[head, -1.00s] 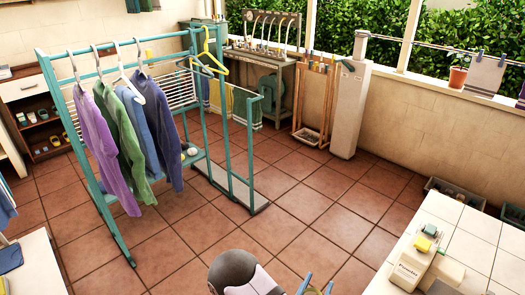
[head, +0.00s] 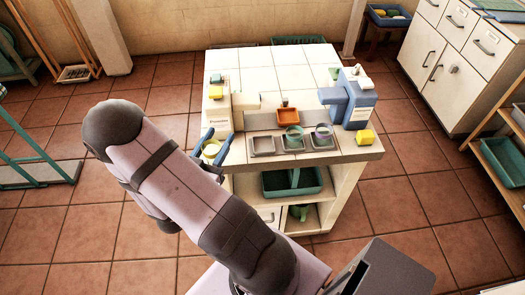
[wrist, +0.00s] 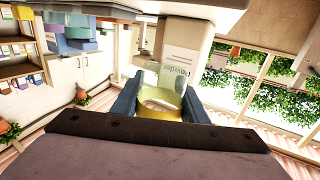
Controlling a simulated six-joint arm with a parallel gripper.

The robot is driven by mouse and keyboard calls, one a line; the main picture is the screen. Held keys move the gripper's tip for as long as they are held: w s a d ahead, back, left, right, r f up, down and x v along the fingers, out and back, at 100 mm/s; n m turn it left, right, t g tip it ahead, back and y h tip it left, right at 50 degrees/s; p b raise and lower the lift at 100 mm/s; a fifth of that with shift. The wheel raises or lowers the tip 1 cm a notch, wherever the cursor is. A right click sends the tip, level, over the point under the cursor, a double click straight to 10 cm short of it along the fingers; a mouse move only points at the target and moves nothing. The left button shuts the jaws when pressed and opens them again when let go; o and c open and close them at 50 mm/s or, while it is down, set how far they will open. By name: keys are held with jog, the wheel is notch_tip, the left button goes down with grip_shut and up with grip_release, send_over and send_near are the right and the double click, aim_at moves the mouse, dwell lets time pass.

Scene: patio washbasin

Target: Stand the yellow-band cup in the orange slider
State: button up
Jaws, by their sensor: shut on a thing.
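The yellow-band cup (head: 211,149) is between the two blue fingers of my gripper (head: 213,146), at the left edge of the tiled counter. In the wrist view the cup (wrist: 160,102) is clear with a yellow band, and my gripper (wrist: 161,88) is shut on it from both sides. The orange slider (head: 288,118) is a small square tray on the counter, right of the cup and farther back. It looks empty. In the wrist view I cannot make out the orange slider.
A white powder dispenser (head: 216,110) stands close behind the cup; a blue dispenser (head: 361,105) stands at right. Grey trays (head: 262,146) line the front; a green-band cup (head: 293,138) and a purple-band cup (head: 323,132) stand there.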

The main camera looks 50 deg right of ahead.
jog(key=s+d+r+m+g+b, duration=0.2)
jog(key=s+d+g, duration=0.1)
jog(key=d, duration=0.5)
jog(key=s+d+r+m+g+h+b, duration=0.1)
jog(key=s+d+r+g, duration=0.1)
jog(key=d, duration=0.6)
jog(key=shift+s+r+m+g+b, duration=0.4)
jog(key=shift+s+r, duration=0.2)
jog(key=shift+s, duration=0.2)
jog(key=shift+f, duration=4.85)
jog(key=shift+f+b, duration=0.25)
jog(key=shift+b, duration=0.15)
jog(key=o, duration=1)
jog(key=shift+o, duration=0.2)
